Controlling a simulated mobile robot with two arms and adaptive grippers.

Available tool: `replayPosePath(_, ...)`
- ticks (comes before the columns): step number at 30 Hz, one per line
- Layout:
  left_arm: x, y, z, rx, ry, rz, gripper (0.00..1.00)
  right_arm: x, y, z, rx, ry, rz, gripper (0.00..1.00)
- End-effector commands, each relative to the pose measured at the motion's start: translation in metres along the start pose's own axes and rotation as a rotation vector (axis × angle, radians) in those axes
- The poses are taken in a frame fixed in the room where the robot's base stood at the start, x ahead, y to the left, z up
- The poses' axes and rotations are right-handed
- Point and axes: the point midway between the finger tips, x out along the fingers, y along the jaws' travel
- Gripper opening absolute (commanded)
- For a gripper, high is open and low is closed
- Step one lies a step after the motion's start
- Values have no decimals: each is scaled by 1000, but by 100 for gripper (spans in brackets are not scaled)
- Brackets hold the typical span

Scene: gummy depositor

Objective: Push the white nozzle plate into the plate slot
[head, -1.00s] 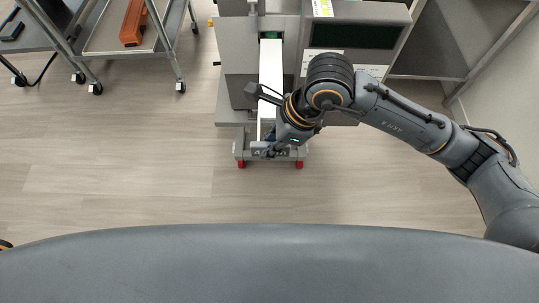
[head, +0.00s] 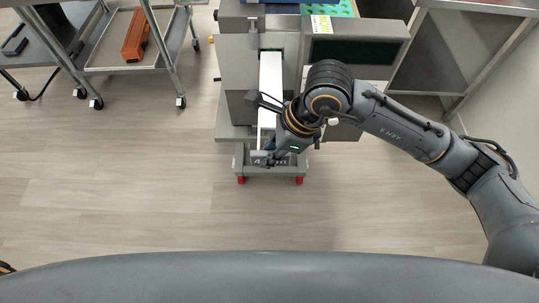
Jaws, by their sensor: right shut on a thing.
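The white nozzle plate (head: 270,85) is a long flat strip in the head view. It lies lengthwise along the front of the grey depositor (head: 236,60), its far end at the dark plate slot (head: 270,49). My right gripper (head: 268,158) is at the near end of the plate, shut on it. The gripper and wrist partly hide that end, so the exact finger contact is hard to see. My left gripper is not in view; only a small dark and orange bit shows at the lower left edge.
A grey support with red feet (head: 241,180) stands under the plate's near end. A steel cart (head: 110,55) with an orange-brown object (head: 135,36) is at the upper left. A steel table (head: 480,5) is at the upper right. The floor in front is clear.

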Motion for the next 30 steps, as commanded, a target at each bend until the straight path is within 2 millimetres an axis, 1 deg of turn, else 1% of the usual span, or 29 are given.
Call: replayPosePath(30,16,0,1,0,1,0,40,0,-37,1,-1,-2,-3,0)
